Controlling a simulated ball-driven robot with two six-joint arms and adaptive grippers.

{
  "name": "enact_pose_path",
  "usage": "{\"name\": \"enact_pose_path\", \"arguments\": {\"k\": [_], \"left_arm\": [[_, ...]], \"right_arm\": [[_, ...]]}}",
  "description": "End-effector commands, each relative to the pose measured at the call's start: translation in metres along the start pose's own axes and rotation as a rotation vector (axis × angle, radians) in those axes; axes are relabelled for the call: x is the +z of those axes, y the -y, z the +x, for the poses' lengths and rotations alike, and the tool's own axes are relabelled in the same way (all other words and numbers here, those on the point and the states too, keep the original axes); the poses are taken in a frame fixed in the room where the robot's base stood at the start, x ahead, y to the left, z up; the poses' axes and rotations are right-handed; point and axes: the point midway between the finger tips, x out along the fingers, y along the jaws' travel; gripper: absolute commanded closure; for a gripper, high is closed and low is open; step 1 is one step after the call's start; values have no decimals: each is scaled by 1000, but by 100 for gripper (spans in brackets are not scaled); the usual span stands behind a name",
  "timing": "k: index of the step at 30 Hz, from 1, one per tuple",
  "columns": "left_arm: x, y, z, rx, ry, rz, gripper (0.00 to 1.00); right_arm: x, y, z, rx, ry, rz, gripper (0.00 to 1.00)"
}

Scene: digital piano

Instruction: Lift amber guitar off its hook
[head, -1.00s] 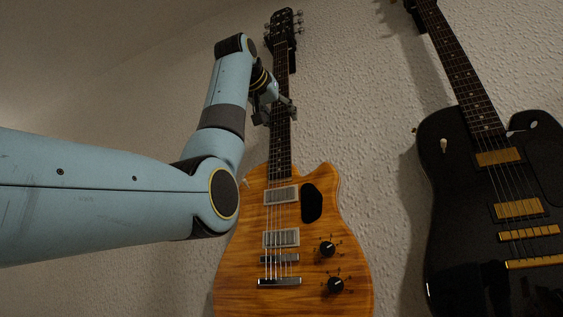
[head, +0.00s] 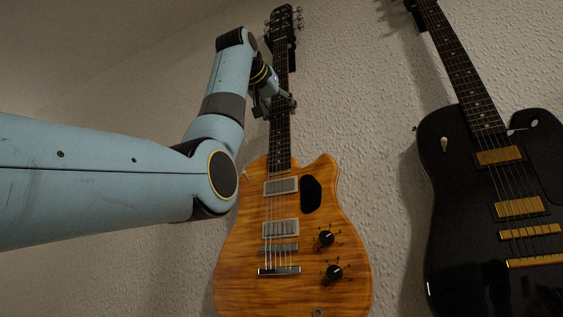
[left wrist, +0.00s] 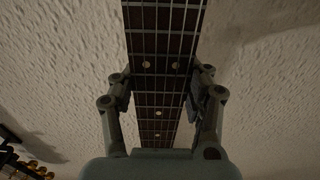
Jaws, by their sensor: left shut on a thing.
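The amber guitar (head: 290,240) hangs upright against the white wall in the head view, its dark neck rising to a black headstock (head: 284,22) at the top. A dark hook (head: 291,55) shows behind the neck just below the headstock. My left gripper (head: 279,103) is shut on the guitar's neck, about midway along it. In the left wrist view the fretted neck (left wrist: 165,55) runs between the two fingers, one on each side. Whether the neck still rests on the hook cannot be told. My right gripper is not in view.
A black guitar (head: 490,200) with gold hardware hangs to the right, with a strip of bare wall between the two bodies. The textured wall (head: 370,120) is close behind both guitars. My left arm fills the left side.

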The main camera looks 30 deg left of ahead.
Motion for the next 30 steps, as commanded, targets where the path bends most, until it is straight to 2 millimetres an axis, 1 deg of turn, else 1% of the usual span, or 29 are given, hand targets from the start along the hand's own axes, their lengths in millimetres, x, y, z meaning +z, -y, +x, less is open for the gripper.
{"name": "enact_pose_path", "arguments": {"k": [1, 14, 30], "left_arm": [[-8, 0, -4, 0, -16, 0, 100], [-9, 0, -5, 0, -17, 0, 100], [-8, 0, -37, 0, -18, 0, 100]], "right_arm": [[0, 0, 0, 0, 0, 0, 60], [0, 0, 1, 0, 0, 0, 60], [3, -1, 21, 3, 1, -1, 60]]}}
